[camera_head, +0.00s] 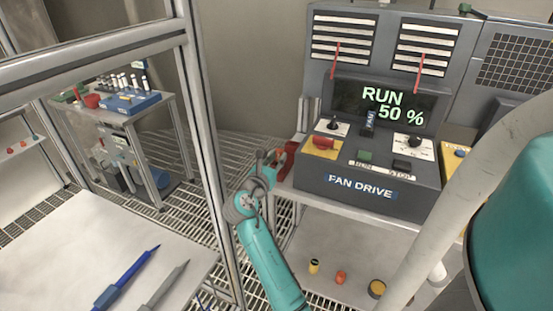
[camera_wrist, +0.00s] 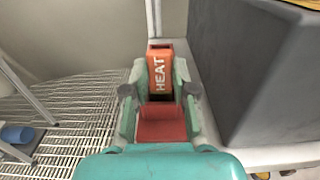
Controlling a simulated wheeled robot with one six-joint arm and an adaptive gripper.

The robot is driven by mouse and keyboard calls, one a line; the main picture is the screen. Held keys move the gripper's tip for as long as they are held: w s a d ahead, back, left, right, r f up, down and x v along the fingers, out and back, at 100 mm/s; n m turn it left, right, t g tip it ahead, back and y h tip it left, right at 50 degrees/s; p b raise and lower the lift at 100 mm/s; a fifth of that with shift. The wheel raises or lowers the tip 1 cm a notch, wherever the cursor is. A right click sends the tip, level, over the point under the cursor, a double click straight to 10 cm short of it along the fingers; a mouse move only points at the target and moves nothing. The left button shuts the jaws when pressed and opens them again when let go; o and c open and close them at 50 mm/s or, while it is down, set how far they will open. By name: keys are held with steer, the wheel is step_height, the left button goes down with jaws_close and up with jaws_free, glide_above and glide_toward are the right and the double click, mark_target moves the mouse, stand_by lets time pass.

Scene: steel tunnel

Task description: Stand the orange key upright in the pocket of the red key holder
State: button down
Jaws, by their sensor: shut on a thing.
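My gripper (camera_wrist: 160,82) is shut on the orange key (camera_wrist: 158,72), which bears the word HEAT and shows between the fingertips in the wrist view. A red block, which looks like the red key holder (camera_wrist: 161,123), shows just below the key, with a dark gap between them. In the head view the red holder (camera_head: 287,158) is at the left end of the shelf beside the fan drive, and my gripper (camera_head: 268,164) is right at it. My fingers hide much of the key there. I cannot tell whether the key's lower end is inside the pocket.
The grey fan drive box (camera_head: 368,180) stands close on the right, its screen reading RUN 50 %. A steel frame post (camera_head: 205,130) stands to the left. A white table (camera_head: 75,235) holds a blue pen-like tool (camera_head: 127,277). Open grating lies below.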

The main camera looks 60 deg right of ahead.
steer(key=shift+f, duration=0.15)
steer(key=c, duration=0.9)
jaws_free()
steer(key=shift+c, duration=0.2)
